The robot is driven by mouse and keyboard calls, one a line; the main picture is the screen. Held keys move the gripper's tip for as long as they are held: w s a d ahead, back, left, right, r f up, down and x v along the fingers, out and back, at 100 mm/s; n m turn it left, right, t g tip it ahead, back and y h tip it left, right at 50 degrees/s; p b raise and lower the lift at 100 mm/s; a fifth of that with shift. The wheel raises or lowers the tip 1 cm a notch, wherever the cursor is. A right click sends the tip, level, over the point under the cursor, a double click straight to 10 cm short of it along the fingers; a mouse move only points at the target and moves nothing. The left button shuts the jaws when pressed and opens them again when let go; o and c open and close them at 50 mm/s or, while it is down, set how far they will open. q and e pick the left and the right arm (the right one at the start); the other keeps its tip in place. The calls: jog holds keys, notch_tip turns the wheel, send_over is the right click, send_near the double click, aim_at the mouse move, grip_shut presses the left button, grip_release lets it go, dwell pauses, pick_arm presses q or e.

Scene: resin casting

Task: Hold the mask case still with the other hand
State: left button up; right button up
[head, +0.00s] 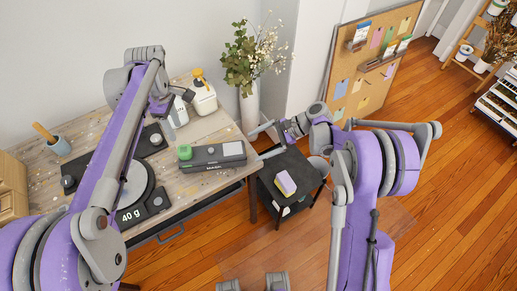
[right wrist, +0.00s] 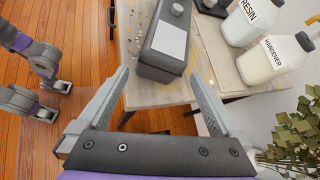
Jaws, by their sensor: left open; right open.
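The mask case, a long dark grey box with a pale label, lies near the right edge of the wooden table in the head view (head: 212,160). It also shows in the right wrist view (right wrist: 160,62), beyond and between the fingertips. My right gripper (head: 267,142) is open and empty, just off the case's right end, with a finger either side of its line. It is not touching the case as far as I can see. My left gripper (head: 172,102) is over the back of the table near the bottles; its fingers are small and partly hidden by its arm.
The resin bottle (right wrist: 253,20) and hardener bottle (right wrist: 274,60) stand beside the case. A scale reading 40 g (head: 130,215) is on the table (head: 215,125). A black stool (head: 300,163) holds a purple-and-yellow block (head: 286,184). A plant vase (head: 249,105) stands behind the table corner.

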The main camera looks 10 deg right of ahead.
aim_at(224, 154)
jog(key=f+y, duration=0.1)
jog(key=w+f+m+y, duration=0.1)
jog(key=shift+w+a+f+m+y, duration=0.1)
jog(key=shift+w+a+m+y, duration=0.1)
jog(key=shift+a+m+y, duration=0.15)
jog(key=shift+d+f+m+y, duration=0.1)
jog(key=shift+f+m+y, duration=0.45)
jog(key=shift+y, duration=0.6)
jog(key=shift+s+d+f+g+y, duration=0.15)
jog(key=shift+s+f+g+y, duration=0.25)
jog(key=shift+y, duration=0.4)
jog(key=a, duration=1.2)
jog(key=c, duration=1.3)
jog(key=shift+o, duration=0.2)
